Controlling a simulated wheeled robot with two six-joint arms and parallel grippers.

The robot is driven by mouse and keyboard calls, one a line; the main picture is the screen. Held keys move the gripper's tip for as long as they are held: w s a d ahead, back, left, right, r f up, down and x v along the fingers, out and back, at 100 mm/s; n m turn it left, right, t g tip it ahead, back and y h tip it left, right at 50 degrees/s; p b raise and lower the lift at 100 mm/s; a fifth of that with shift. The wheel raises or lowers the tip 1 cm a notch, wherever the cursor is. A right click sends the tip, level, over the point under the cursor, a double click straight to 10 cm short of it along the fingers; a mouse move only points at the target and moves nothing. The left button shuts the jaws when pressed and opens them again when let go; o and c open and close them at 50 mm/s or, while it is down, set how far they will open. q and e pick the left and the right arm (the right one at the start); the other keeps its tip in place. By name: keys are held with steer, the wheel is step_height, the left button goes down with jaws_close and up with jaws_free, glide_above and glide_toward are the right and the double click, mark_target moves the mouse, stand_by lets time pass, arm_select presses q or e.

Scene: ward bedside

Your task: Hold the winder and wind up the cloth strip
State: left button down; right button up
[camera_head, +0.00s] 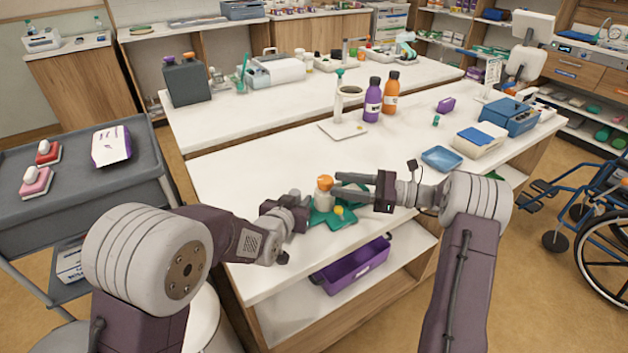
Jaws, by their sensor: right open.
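A small white piece with an orange top (324,192), which may be the winder, stands near the front edge of the white table. Green cloth (340,221) lies spread around its foot, with a small yellow knob on it. My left gripper (305,205) is at the left side of the white piece. Its fingers are too hidden to tell whether they hold it. My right gripper (338,185) is open, its two fingers pointing left, close to the orange top. The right gripper covers part of the cloth.
A blue tray (442,159) and a white box with a blue top (480,138) lie to the right. A purple bottle (372,103) and an orange bottle (391,95) stand behind. A purple bin (350,268) sits on the shelf below. The table's left part is clear.

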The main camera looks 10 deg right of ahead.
mark_target(319, 179)
steer(key=x, duration=0.7)
steer(key=shift+w+a, duration=0.2)
steer(key=shift+a, duration=0.15)
jaws_close()
steer(key=m+t+h, duration=0.1)
steer(key=t, duration=0.1)
steer(key=m+t+h, duration=0.1)
steer(key=m, duration=0.1)
steer(key=w+m+t+h, duration=0.1)
steer(key=t+h, duration=0.1)
steer(key=shift+d+t, duration=0.3)
jaws_free()
